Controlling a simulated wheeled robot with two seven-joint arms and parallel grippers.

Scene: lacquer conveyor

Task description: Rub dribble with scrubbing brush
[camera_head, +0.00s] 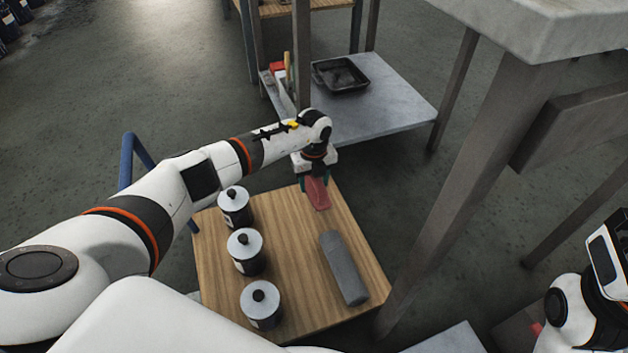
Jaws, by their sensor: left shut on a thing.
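My left gripper (316,179) hangs pointing down over the far edge of the wooden table (290,245). It is shut on a reddish-pink thing (318,196), which sticks out below the fingers over the tabletop. This may be the scrubbing brush, but its bristles cannot be made out. I cannot tell whether it touches the wood. No dribble can be clearly told apart on the tabletop. Part of my right arm shows at the lower right, but its gripper is not visible.
Lidded cans (235,206), (245,250), (261,304) line the table's left side. A grey block (343,267) lies on the right. Behind, a grey low shelf (400,108) holds a black tray (340,75). A thick post (455,190) stands right of the table.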

